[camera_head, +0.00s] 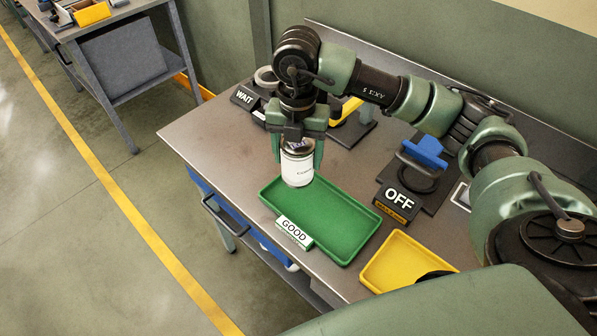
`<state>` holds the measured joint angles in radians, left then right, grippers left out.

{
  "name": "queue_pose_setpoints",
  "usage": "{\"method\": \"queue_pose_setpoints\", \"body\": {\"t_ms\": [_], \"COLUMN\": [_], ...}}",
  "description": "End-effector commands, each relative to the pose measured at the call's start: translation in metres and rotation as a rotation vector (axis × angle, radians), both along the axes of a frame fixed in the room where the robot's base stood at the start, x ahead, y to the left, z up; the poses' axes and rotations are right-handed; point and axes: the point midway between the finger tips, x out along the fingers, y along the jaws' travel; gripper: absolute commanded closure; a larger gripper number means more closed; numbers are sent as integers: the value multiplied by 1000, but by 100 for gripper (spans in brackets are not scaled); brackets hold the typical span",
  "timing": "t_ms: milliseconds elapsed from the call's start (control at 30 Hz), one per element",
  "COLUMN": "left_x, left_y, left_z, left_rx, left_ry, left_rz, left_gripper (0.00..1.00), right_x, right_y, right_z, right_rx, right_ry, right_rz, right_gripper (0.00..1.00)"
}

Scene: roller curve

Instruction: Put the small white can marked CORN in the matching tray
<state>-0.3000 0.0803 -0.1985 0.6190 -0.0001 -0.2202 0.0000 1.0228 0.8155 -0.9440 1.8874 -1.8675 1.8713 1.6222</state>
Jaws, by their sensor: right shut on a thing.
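My right gripper (298,140) comes in from the right and points down. It is shut on a small white can (297,168), held upright at the upper left end of the green tray. The print on the can is too small to read. The green tray (345,218) looks empty and carries a white label reading GOOD (294,233). A yellow tray (410,265) lies to its lower right, partly hidden by my body. I cannot tell whether the can touches the green tray. My left gripper is not in view.
A black sign reading WAIT (243,97) stands at the back left of the metal table (195,130). A black sign reading OFF (398,202) stands before a blue-handled fixture (425,152). A wall backs the table. Another bench (118,60) stands at upper left; the floor between is clear.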

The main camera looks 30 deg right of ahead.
Motion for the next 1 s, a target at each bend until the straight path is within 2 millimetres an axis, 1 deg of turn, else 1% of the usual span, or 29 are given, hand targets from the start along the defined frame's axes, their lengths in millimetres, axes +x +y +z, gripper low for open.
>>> {"method": "queue_pose_setpoints", "body": {"t_ms": [33,100,267,533,633,867,967,1000], "left_x": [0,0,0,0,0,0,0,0], "left_y": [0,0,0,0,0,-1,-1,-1], "left_z": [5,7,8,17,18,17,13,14], "left_rx": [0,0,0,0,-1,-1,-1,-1], "left_ry": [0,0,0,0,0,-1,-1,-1], "left_rz": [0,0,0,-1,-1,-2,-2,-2], "left_gripper": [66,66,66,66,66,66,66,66], "right_x": [-1,-1,0,0,0,1,0,0], "right_y": [0,0,0,0,0,0,0,0], "right_z": [-7,-18,-30,-66,-71,-72,-76,-76], "right_rx": [1,0,1,1,1,0,1,0], "right_ry": [2,1,-1,2,-2,-3,-2,-1], "right_rz": [-1,0,0,0,1,1,1,1], "right_gripper": [97,97,97,97,97,97,97,29]}}
